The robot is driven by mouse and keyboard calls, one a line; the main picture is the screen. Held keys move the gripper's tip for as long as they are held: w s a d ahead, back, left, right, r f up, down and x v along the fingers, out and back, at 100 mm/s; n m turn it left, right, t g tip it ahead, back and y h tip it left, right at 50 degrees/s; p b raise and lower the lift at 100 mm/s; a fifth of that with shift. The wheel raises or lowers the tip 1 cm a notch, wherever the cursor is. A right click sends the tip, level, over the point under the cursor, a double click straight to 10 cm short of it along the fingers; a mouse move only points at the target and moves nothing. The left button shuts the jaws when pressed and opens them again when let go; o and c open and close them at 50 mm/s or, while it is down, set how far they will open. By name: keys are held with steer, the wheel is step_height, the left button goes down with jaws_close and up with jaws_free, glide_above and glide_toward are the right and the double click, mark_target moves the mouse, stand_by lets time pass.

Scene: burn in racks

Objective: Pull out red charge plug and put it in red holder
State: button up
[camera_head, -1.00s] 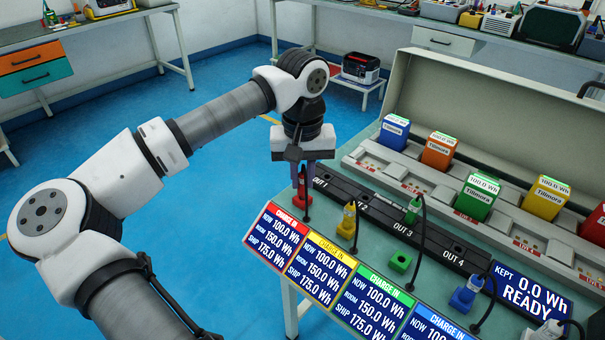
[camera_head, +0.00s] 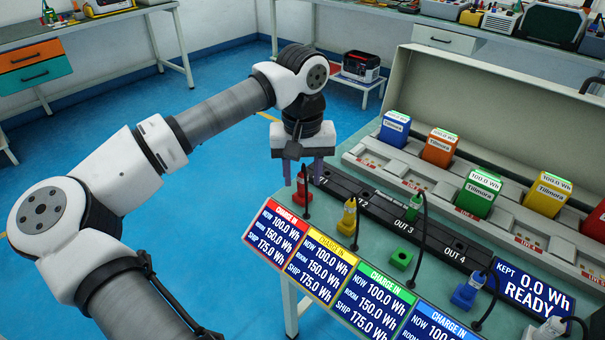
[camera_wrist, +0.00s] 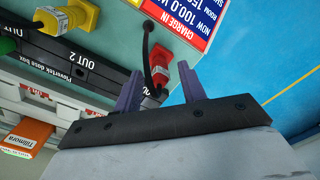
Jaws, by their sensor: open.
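My gripper (camera_head: 303,180) is open above the left end of the black dose box (camera_head: 375,213), near OUT 1. In the wrist view, its two purple fingers (camera_wrist: 161,72) are spread apart. A red holder (camera_wrist: 158,62) shows between and beyond the fingers, and also in the head view (camera_head: 301,202). Whether the fingers touch the plug cannot be told.
A yellow plug (camera_head: 348,217) and a blue plug (camera_head: 467,291) sit in holders on the bench. A green plug (camera_head: 414,205) stands at OUT 3, and the green holder (camera_head: 401,260) is empty. Cables rise between them. Charge displays (camera_head: 318,267) line the front edge.

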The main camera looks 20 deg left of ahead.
mark_target(302, 172)
step_height(302, 172, up, 13)
steer(key=shift+r, duration=0.15)
stand_by(1.1)
